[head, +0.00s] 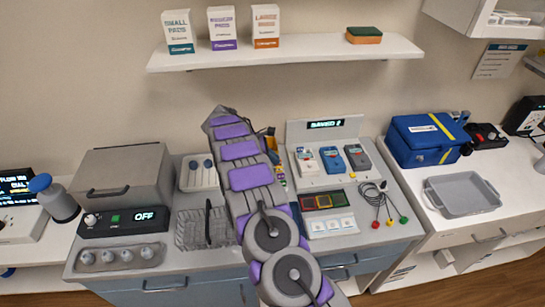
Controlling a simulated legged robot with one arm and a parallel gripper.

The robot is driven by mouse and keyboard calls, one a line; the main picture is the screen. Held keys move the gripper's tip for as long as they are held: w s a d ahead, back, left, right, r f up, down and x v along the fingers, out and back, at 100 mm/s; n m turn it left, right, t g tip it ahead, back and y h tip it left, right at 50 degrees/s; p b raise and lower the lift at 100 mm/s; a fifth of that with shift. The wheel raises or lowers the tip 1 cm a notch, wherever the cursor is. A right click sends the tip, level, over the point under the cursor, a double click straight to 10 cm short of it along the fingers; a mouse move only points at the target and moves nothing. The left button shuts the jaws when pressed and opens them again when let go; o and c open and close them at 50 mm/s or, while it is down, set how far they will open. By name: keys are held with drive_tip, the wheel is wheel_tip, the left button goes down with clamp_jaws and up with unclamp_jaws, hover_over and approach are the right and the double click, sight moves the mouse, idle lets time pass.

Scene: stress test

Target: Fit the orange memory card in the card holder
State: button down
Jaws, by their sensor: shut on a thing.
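My arm reaches up from the bottom middle over the counter. My gripper does not show clearly; the arm seems to hide it. I cannot make out the orange memory card for certain. I cannot tell which of these, if either, is the card holder. Behind them a grey stand (297,131) has a display reading "SAVED 2" and holds three handheld devices (331,160).
A wire basket (190,232) and a grey box (122,180) are left of my arm. Cables with coloured plugs (384,205) lie at the right. A blue case (412,145) and a grey tray (484,199) stand on the right counter. A shelf (320,52) hangs above.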

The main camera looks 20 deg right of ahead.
drive_tip(key=shift+f, duration=0.2)
idle(0.6)
drive_tip(key=c, duration=1.5)
unclamp_jaws()
drive_tip(key=shift+r, duration=0.1)
drive_tip(key=shift+r+p, duration=1.85)
drive_tip(key=shift+r, duration=0.1)
drive_tip(key=o, duration=0.6)
drive_tip(key=shift+c, duration=0.2)
drive_tip(key=shift+r, duration=0.1)
